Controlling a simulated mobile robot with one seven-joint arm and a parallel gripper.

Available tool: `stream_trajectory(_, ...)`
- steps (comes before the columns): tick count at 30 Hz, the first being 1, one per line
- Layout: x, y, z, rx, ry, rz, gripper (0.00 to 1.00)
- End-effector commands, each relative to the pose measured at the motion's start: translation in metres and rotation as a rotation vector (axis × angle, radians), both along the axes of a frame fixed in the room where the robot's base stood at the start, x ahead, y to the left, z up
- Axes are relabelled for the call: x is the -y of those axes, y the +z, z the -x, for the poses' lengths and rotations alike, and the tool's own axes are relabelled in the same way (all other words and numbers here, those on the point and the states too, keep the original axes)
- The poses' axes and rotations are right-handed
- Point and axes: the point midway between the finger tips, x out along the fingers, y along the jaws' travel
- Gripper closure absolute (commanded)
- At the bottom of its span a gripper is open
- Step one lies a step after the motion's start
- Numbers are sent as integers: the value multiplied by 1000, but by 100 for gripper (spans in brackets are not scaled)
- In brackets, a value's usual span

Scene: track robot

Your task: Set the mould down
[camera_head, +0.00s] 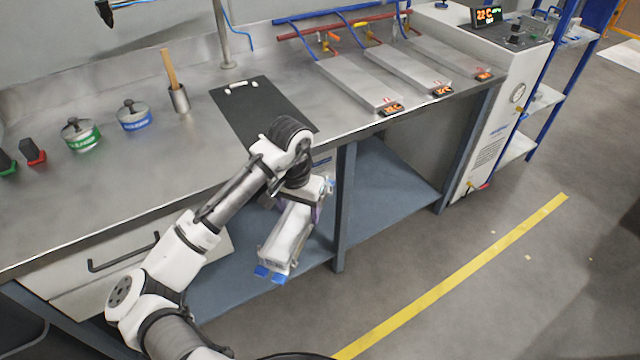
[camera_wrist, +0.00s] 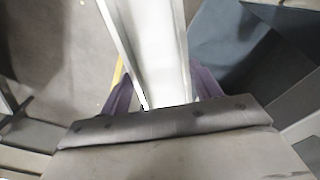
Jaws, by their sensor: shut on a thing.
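The mould is a long pale metal block (camera_head: 291,238) with blue pieces at its ends, held in front of the bench edge. In the wrist view the mould (camera_wrist: 157,45) runs up from between purple-grey fingers. My gripper (camera_head: 301,207) is shut on the mould around its middle. The mould hangs in the air, below the level of the bench top and tilted in the picture. The steel bench top (camera_head: 200,130) is behind it. Part of the mould is hidden by my gripper.
A black mat (camera_head: 255,105) with a white handle lies on the bench. Several flat metal plates, one nearest (camera_head: 358,84), with orange displays stand at the right. A lower shelf (camera_head: 385,180) is clear.

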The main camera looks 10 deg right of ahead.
Motion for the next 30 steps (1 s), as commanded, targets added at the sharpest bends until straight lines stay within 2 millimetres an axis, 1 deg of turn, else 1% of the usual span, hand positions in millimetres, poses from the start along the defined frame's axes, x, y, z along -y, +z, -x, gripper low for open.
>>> stream_trajectory(1,-7,-21,-6,-5,46,7,99)
stream_trajectory(3,-18,-47,-15,-4,102,6,99)
stream_trajectory(6,-30,-81,-26,1,169,1,99)
stream_trajectory(9,-39,-108,-34,6,220,-2,99)
stream_trajectory(12,-44,-125,-39,9,249,-7,99)
stream_trajectory(17,-48,-133,-40,8,265,-11,99)
stream_trajectory(30,-54,-135,-37,-5,273,-21,99)
